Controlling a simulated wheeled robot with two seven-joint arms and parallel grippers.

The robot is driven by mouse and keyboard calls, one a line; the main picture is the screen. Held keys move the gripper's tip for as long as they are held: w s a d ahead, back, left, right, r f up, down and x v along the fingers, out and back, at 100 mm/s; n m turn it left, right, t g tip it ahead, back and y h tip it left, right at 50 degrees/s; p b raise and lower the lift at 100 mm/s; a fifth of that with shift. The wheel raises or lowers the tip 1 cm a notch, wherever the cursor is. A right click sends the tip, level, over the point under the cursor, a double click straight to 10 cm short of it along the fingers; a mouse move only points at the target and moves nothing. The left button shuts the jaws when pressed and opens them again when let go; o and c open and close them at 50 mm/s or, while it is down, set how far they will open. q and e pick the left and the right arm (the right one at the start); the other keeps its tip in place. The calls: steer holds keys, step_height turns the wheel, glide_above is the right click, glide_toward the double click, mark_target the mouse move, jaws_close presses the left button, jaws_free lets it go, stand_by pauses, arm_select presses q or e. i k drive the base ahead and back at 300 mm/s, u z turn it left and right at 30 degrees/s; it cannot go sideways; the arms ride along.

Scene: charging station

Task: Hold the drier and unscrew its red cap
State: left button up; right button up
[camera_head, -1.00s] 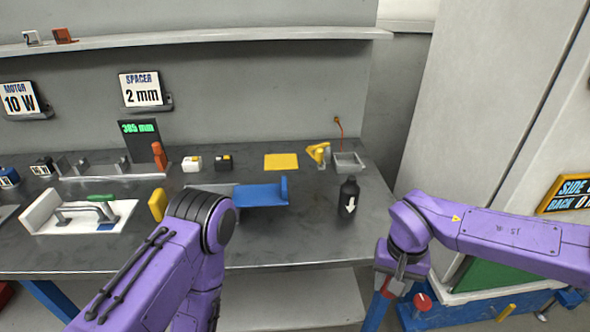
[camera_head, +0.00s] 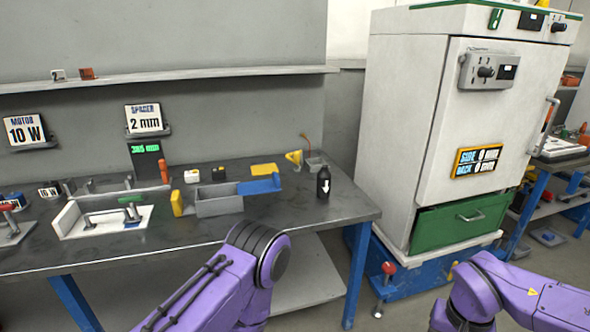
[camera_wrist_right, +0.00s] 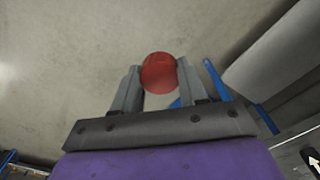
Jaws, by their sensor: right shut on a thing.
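The drier looks to be the black bottle (camera_head: 323,187) with a white down arrow, upright near the bench's right end. No red shows on its dark top. Part of it, with the arrow, also shows at the lower right edge of the right wrist view (camera_wrist_right: 312,160). My right gripper (camera_wrist_right: 159,76) is shut on a round red piece (camera_wrist_right: 159,72), which looks like the red cap, held between the fingertips and apart from the bottle. In the head view this gripper is out of frame. My left forearm shows, but its gripper does not.
A grey bin with a blue plate (camera_head: 260,185) stands left of the bottle on the bench (camera_head: 180,240). A white cabinet (camera_head: 400,130) with a green drawer (camera_head: 462,218) stands to the right. A red knob (camera_head: 388,268) sits low before it. Open floor lies between.

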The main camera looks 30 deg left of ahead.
mark_target(323, 176)
steer(key=u, duration=0.95)
steer(key=i, duration=0.95)
steer(key=u, duration=0.95)
